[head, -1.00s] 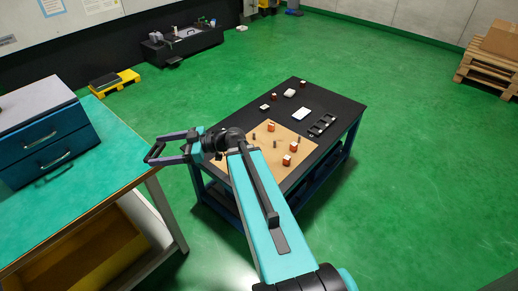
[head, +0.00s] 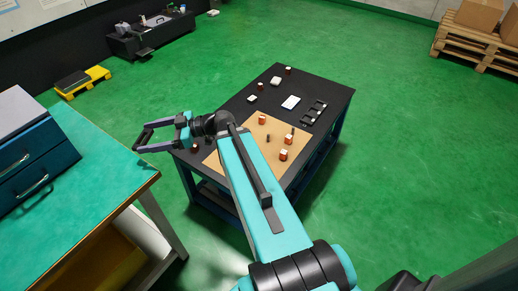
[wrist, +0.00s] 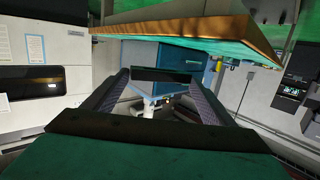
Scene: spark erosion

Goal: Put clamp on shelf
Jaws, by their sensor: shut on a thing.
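My gripper (head: 145,138) is to the left of the black-topped table, out beyond the far right corner of the green-topped bench in the head view. It is shut on a small dark bar, which I take to be the clamp (wrist: 160,75). The clamp sits crosswise between the fingertips in the wrist view. Its underside and full shape are hidden. Under the bench is a yellowish lower level (head: 75,260), and the black-topped table has a lower shelf (head: 212,199). I cannot tell which one the task calls the shelf.
The green bench top (head: 100,165) has a wooden edge and carries a blue drawer unit (head: 35,160). The black table (head: 325,92) holds a brown mat (head: 225,158), several orange-and-white blocks and small parts.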

